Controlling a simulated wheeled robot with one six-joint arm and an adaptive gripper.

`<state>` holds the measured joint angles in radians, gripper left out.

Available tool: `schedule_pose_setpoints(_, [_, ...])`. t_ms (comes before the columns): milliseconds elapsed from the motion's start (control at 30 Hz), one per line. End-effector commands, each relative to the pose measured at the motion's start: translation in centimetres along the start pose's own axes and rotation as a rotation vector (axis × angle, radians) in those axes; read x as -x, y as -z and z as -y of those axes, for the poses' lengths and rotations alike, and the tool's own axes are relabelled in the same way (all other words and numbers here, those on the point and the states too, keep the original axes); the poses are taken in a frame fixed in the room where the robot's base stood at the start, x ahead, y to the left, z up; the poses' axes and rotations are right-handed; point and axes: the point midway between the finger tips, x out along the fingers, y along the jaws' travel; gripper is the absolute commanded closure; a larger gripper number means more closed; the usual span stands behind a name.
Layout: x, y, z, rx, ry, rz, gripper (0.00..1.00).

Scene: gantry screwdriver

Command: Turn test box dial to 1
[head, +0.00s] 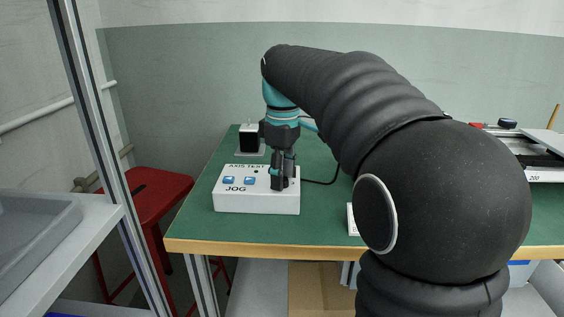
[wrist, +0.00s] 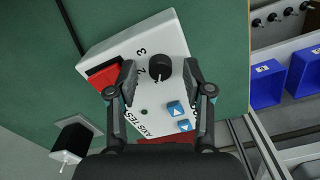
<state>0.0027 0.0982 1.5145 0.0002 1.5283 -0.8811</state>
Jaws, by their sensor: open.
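The white test box (head: 257,203) sits on the green table, with "AXIS TEST" and "JOG" lettering and two blue arrow buttons (head: 239,180). In the wrist view the box (wrist: 113,50) appears tilted. Its round black dial (wrist: 162,67) has the numbers 2 and 3 beside it. My gripper (wrist: 160,72) is open, pointing down, with one finger on each side of the dial and a gap visible at each. In the head view my gripper (head: 282,183) hides the dial.
A black switch unit (head: 249,138) stands behind the box. A red part (wrist: 104,76) shows at the box's edge in the wrist view. A red stool (head: 157,195) stands left of the table. Blue bins (wrist: 267,84) lie beyond the table edge. Green table around the box is mostly clear.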

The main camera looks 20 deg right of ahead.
Motion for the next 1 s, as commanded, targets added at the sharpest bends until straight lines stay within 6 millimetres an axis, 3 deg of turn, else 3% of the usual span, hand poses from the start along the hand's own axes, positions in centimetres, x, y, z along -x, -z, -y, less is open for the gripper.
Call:
schedule_pose_setpoints(167, [2.0,0.1,-0.1,0.0,-0.003,-0.002,0.49])
schedule_pose_setpoints(600, [9.9,0.1,-0.1,0.001,-0.002,-0.002,0.49])
schedule_pose_setpoints(1000, [11.8,0.1,0.0,0.002,0.0,0.0,0.49])
